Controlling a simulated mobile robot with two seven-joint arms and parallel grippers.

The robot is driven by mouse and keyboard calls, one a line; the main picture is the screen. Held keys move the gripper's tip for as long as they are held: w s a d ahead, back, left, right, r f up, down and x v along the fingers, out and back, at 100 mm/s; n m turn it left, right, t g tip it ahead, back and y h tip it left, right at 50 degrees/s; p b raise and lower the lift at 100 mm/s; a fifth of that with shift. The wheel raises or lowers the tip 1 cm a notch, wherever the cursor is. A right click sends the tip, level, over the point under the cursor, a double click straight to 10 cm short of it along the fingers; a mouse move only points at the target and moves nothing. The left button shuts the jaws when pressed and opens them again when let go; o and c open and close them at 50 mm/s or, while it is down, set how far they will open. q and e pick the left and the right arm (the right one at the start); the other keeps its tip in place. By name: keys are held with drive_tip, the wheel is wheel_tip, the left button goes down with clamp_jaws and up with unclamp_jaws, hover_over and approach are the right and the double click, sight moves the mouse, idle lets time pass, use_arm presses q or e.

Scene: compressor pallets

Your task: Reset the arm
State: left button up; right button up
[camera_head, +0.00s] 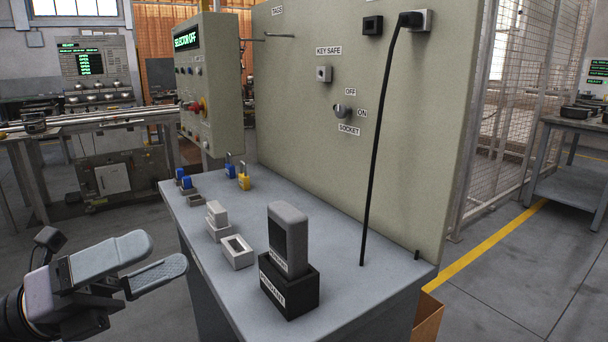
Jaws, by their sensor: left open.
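My left gripper (150,262) is at the lower left, in the air beside the left edge of the grey bench (345,300). Its two fingers point right and stand apart with nothing between them. It touches nothing that I can see. The forearm behind it is cut off by the left edge of the view. My right gripper does not show.
A dark pendant (288,240) stands upright in a black holder (290,288) on the bench. Small grey blocks (238,252) and padlocks (244,177) sit farther back. A black cable (377,150) hangs before the panel (300,100). The floor left of the bench is clear.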

use_arm(q)
drive_tip(key=w+a+f+n+t+y, duration=0.1)
drive_tip(key=a+f+n+t+y, duration=0.2)
drive_tip(key=f+n+t+y, duration=0.7)
drive_tip(key=w+a+f+n+t+y, duration=0.15)
drive_tip(key=f+n+y, duration=0.35)
drive_tip(key=f+n, duration=1.1)
drive_tip(key=s+d+f+n+g+y, duration=0.25)
drive_tip(key=s+f+n+g, duration=0.65)
drive_tip(key=s+f+n, duration=0.55)
wheel_tip(320, 180, up, 10)
drive_tip(key=w+a+m+p, duration=0.1)
drive_tip(key=m+p, duration=0.2)
drive_tip(key=p, duration=1)
drive_tip(key=shift+f, duration=0.25)
drive_tip(key=shift+f, duration=0.1)
